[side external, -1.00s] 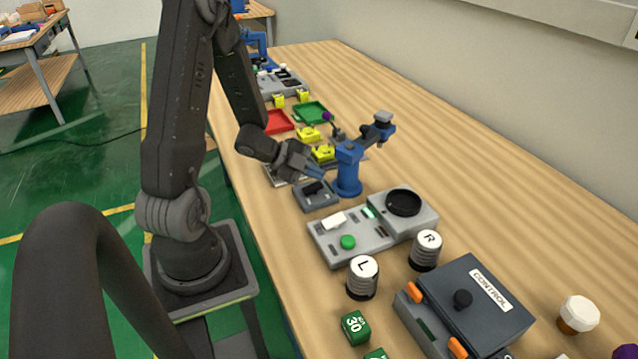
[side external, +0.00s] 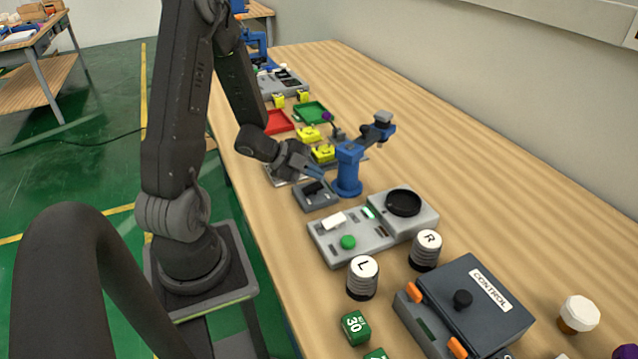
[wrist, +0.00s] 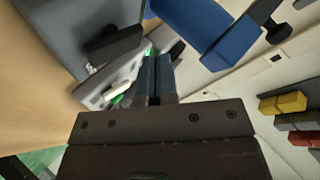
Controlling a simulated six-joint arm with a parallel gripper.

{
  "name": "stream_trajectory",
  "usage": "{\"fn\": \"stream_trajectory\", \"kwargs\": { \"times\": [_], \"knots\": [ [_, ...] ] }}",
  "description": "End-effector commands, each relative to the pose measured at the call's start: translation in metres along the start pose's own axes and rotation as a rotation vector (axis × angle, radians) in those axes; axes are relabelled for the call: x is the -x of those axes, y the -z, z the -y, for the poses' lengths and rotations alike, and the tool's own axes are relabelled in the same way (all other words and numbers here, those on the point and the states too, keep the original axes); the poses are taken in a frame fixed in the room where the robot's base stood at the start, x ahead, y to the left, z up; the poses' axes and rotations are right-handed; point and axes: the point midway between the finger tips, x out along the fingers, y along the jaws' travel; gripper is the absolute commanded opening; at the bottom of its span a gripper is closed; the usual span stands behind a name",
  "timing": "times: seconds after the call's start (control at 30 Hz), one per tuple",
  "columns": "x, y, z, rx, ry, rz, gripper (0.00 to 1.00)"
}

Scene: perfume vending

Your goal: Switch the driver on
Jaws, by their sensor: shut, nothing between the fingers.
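A small grey box with a black rocker switch (side external: 313,187) sits near the table's left edge, in front of a blue stand (side external: 348,170). It appears to be the driver. In the wrist view the black switch (wrist: 114,44) shows on the grey box at the upper left. My gripper (side external: 321,176) is shut and empty, with its blue fingertips just above and behind the box in the side view. In the wrist view my gripper (wrist: 155,62) points past the switch, to its right. I cannot tell whether the tips touch the box or which way the switch is set.
A grey panel (side external: 340,250) with a green button and a black round dish is close by. Beyond are L and R weights (side external: 363,278), a control box (side external: 470,305) and green cubes (side external: 355,327). Yellow blocks (side external: 308,134) and red and green trays (side external: 312,112) lie behind my gripper.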

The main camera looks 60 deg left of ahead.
Motion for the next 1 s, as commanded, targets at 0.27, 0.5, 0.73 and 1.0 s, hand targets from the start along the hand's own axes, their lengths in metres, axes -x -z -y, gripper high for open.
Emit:
{"fn": "stream_trajectory", "kwargs": {
  "times": [0.27,0.5,0.73,1.0],
  "knots": [
    [0.0000,0.0000,0.0000,0.000,0.000,0.000,0.00],
    [0.0000,0.0000,0.0000,0.000,0.000,0.000,0.00],
    [-0.0028,-0.0020,-0.0022,0.002,-0.001,0.000,0.00],
    [-0.0061,-0.0044,-0.0044,0.000,0.000,0.000,0.00]
  ]
}}
